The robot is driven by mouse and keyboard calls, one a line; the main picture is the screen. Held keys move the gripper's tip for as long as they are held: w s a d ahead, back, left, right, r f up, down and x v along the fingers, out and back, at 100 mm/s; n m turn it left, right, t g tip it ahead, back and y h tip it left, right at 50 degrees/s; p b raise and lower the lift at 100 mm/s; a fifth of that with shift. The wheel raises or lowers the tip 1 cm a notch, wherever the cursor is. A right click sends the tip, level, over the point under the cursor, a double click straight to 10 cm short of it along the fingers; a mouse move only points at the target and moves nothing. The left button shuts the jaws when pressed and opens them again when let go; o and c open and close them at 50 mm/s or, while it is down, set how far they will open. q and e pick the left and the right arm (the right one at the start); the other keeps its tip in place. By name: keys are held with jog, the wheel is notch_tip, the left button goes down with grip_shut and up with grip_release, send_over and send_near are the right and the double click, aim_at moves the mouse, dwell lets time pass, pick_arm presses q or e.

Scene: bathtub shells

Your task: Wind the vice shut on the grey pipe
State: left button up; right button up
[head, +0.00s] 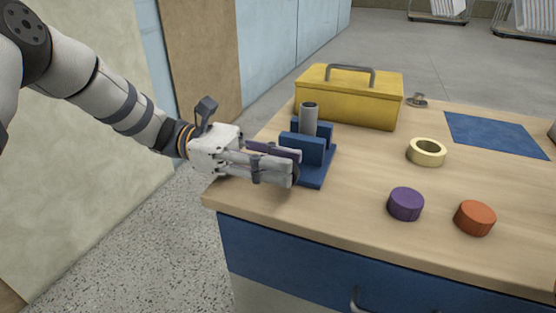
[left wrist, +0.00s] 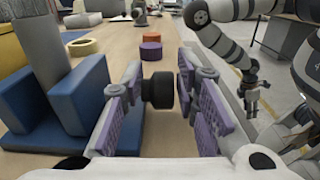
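The blue vice (head: 309,150) stands near the table's left edge. It also shows at the left of the left wrist view (left wrist: 83,95). The grey pipe (head: 309,118) stands upright between its two jaws; I cannot tell whether both jaws touch it. A black round knob (left wrist: 159,90) beside the vice shows between my left fingers. My left gripper (head: 288,170) is at the vice's near side, its purple-padded fingers (left wrist: 165,105) apart on either side of the knob, with a gap on the right. My right gripper (left wrist: 256,102) hangs far off; its fingers are too small to judge.
A yellow toolbox (head: 350,100) stands behind the vice. A cream ring (head: 426,152), a purple cylinder (head: 405,204) and an orange cylinder (head: 475,218) lie to the right. A blue mat (head: 495,135) lies at the back right. The wooden tabletop (head: 360,175) is clear between them.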

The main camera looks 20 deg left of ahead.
pick_arm(q)
grip_shut()
jog(key=shift+s, duration=0.1)
